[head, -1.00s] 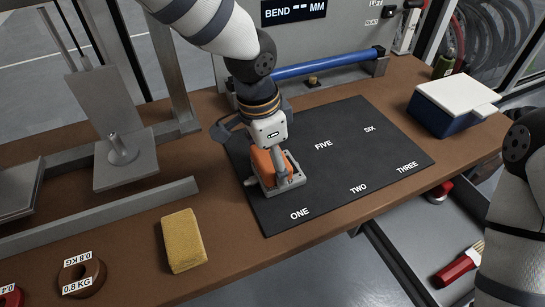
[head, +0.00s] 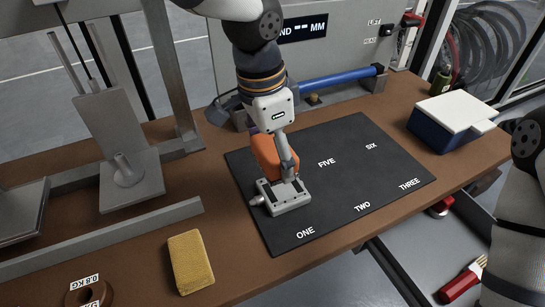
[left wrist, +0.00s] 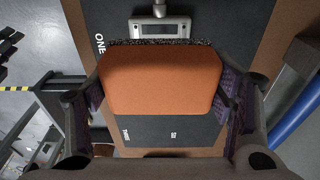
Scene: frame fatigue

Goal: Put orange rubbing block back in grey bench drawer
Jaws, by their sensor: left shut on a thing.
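The orange rubbing block (head: 264,150) is held by my left gripper (head: 273,158), above the left part of the dark mat and just behind a grey device on it. In the left wrist view the orange block (left wrist: 160,80) fills the space between both fingers, with a dark speckled layer along its far edge. The grey bench drawer (head: 420,262) is open below the bench's front edge at the lower right. My right arm shows at the right edge; its gripper is out of view.
The grey device (head: 283,197) stands on the numbered mat (head: 340,215). A red-handled brush (head: 463,282) and a red-topped thing (head: 441,207) lie in the drawer. A yellow sponge (head: 190,262), a blue box with white lid (head: 452,120) and a grey rig (head: 130,180) stand on the bench.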

